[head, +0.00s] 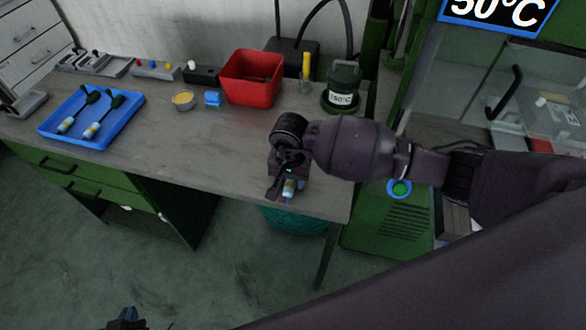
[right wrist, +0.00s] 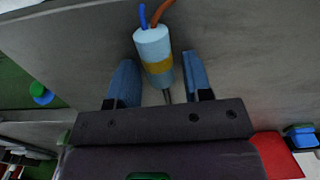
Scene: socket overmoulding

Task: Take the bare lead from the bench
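The bare lead (head: 289,187) is at the bench's front edge in the head view, mostly hidden by my right gripper (head: 282,190). In the right wrist view, the lead (right wrist: 155,58) is a pale blue cylinder with a yellow band, blue and orange wires and a thin metal pin. The right gripper's blue fingers (right wrist: 160,82) stand apart on either side of it, with a visible gap at each side. My left gripper (head: 126,318) barely shows at the bottom edge of the head view, away from the bench; its fingers are unclear.
On the grey bench (head: 215,150), a blue tray (head: 50,128) holds two leads with dark ends. The front middle is clear.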

